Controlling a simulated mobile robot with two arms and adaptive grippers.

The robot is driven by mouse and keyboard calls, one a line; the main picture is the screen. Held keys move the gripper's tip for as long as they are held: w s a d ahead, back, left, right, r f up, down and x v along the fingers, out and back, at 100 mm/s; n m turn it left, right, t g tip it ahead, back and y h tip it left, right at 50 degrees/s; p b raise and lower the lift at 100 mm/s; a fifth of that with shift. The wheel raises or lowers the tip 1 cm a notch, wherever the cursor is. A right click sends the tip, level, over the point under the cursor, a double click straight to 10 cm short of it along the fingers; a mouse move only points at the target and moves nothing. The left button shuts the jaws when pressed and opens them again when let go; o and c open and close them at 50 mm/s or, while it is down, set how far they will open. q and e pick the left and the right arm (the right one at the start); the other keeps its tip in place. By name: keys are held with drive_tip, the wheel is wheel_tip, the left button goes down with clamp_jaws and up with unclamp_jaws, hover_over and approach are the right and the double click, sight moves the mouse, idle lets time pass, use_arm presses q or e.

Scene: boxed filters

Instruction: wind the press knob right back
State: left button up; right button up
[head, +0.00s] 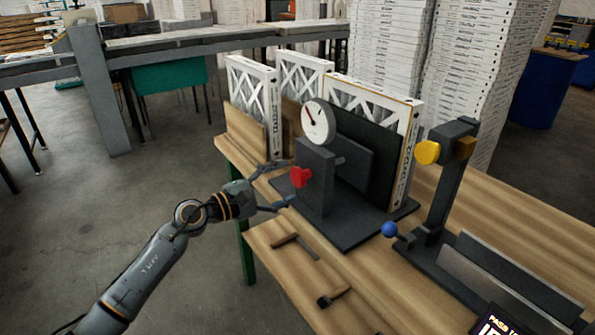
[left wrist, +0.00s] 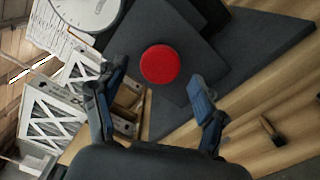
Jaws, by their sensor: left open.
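The press (head: 313,185) is a dark block on a dark base plate (head: 355,234), with a round white dial gauge (head: 317,121) on top. Its red knob (head: 300,176) faces my left gripper. A dark plate stands behind the block, with a white-framed filter (head: 403,160) behind that. My left gripper (head: 287,185) is open, its fingers spread on either side of the knob's line and apart from it. In the left wrist view the knob (left wrist: 160,64) shows as a red disc ahead of and between the fingertips (left wrist: 152,84). My right gripper is not in view.
A stand with a yellow knob (head: 427,152) and a blue ball (head: 389,229) is at the right of the wooden table. More white filters (head: 255,105) stand in wooden holders at the left. Small tools (head: 334,297) lie at the front edge.

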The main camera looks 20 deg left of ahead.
sight(295, 178)
use_arm(q)
drive_tip(key=shift+p+x, duration=0.35)
drive_tip(key=shift+x, duration=1.85)
drive_tip(key=shift+c, duration=0.2)
drive_tip(key=c, duration=1.1)
